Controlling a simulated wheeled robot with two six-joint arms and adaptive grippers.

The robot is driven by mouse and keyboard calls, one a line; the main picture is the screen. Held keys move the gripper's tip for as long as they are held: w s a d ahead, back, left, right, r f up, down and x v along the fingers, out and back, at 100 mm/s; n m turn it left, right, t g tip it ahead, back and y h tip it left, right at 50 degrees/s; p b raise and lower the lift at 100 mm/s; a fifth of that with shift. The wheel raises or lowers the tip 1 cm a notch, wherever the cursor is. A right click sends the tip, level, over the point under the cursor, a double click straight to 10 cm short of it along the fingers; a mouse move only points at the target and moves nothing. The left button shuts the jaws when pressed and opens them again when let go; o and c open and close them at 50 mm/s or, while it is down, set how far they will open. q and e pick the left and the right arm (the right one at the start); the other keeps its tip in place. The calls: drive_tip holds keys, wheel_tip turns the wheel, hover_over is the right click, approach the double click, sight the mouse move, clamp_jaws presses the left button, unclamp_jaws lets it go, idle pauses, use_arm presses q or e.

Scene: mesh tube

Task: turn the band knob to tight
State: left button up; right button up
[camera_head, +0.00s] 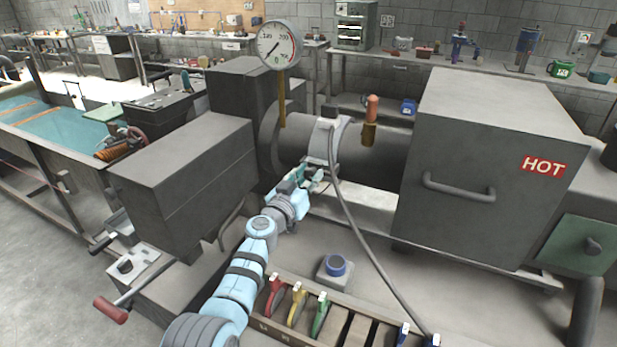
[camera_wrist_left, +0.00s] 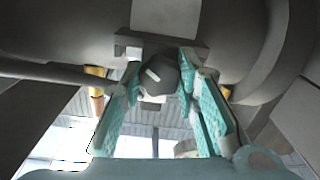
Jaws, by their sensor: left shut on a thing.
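The band (camera_head: 322,148) is a light grey collar around the dark grey tube (camera_head: 290,140). Its knob (camera_wrist_left: 158,78) is a dark faceted knob with a white mark, seen under the band in the left wrist view. The mark points diagonally; no tight label is readable. My left gripper (camera_head: 312,182) reaches up to the band's lower side. In the left wrist view its teal fingers (camera_wrist_left: 160,92) stand on both sides of the knob and are shut on it. In the head view the knob is hidden by the gripper. My right gripper is not in view.
A grey cable (camera_head: 352,225) hangs from the band to the front. A dial gauge (camera_head: 278,45) stands above the tube. A large box marked HOT (camera_head: 490,150) is at the right. A blue button (camera_head: 335,265) and a rack of coloured-handled tools (camera_head: 320,312) are in front.

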use_arm(q)
drive_tip(key=m+p, duration=0.1)
drive_tip(key=m, duration=0.1)
drive_tip(key=shift+m, duration=2.4)
drive_tip(key=o, duration=1.2)
drive_tip(key=shift+c, duration=0.2)
